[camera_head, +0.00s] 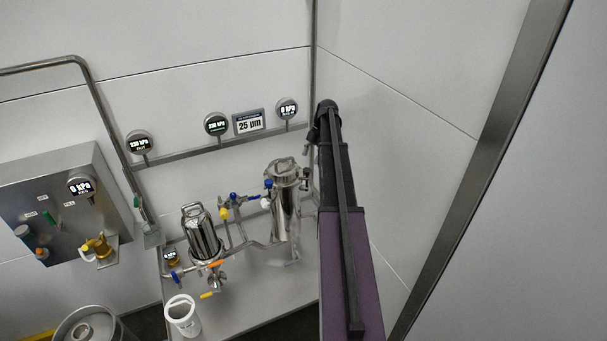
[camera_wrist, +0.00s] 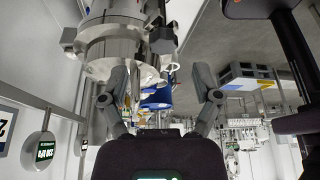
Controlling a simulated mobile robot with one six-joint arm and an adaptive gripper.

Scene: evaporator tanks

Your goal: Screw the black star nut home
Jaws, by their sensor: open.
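A shiny steel filter housing (camera_head: 285,210) with a clamped lid stands at the right of the bench in the head view. In the wrist view, a large steel body (camera_wrist: 115,45) fills the upper left, close to the left finger. A dark knob-like piece (camera_wrist: 162,40) sits at its right side; it may be the black star nut, but I cannot make out a star shape. My gripper (camera_wrist: 160,84) is open, its two fingers wide apart, with no object visibly held. The dark piece shows above the gap between the fingers. In the head view my gripper's fingers are not clear.
A second steel housing (camera_head: 203,235) stands to the left, with valves and pipes between the two. A white bucket (camera_head: 183,316) stands in front. Gauges and a 25 µm sign (camera_head: 249,122) line a wall rail. A wall corner is close behind the right housing.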

